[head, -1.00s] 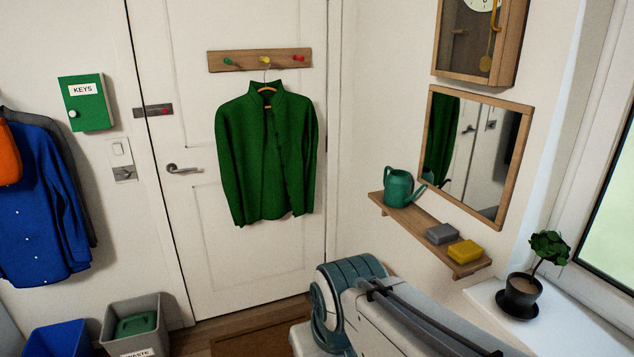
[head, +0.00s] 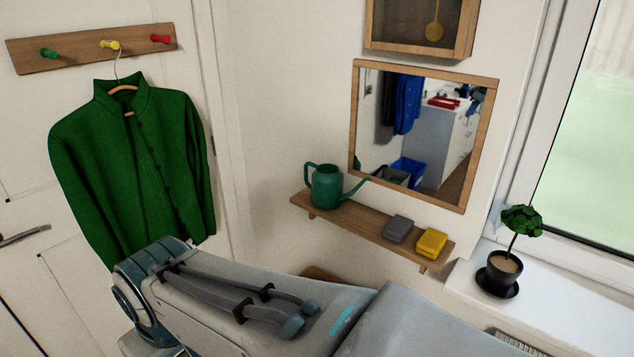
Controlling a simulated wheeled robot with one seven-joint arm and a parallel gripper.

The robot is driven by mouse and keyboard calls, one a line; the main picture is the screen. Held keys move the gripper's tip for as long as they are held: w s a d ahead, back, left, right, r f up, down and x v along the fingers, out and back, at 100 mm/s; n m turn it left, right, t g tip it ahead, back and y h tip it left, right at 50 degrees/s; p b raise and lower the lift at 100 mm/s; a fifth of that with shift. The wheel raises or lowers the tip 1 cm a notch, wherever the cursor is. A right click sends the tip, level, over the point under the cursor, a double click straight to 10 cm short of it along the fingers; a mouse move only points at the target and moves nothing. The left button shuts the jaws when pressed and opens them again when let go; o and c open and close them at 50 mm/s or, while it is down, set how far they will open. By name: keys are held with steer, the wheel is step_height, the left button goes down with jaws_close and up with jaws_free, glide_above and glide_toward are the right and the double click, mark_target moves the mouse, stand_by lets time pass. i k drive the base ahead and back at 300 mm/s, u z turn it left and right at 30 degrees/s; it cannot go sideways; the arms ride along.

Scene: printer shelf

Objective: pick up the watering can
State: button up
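The green watering can (head: 327,188) stands upright at the left end of a small wooden wall shelf (head: 365,223), below the mirror. Its handle is on the left and its spout points right, in front of the mirror's lower left corner. My arm spans the lower part of the head view, in front of and below the shelf. My gripper is not in the picture, so its state does not show.
A grey block (head: 398,229) and a yellow block (head: 431,243) lie on the shelf's right part. The mirror (head: 425,130) hangs just above. A potted plant (head: 502,268) stands on the windowsill (head: 550,310) at right. A green jacket (head: 140,165) hangs on the door.

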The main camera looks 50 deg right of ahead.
mark_target(326, 188)
steer(key=z, duration=0.95)
steer(key=i, duration=0.95)
steer(key=z, duration=1)
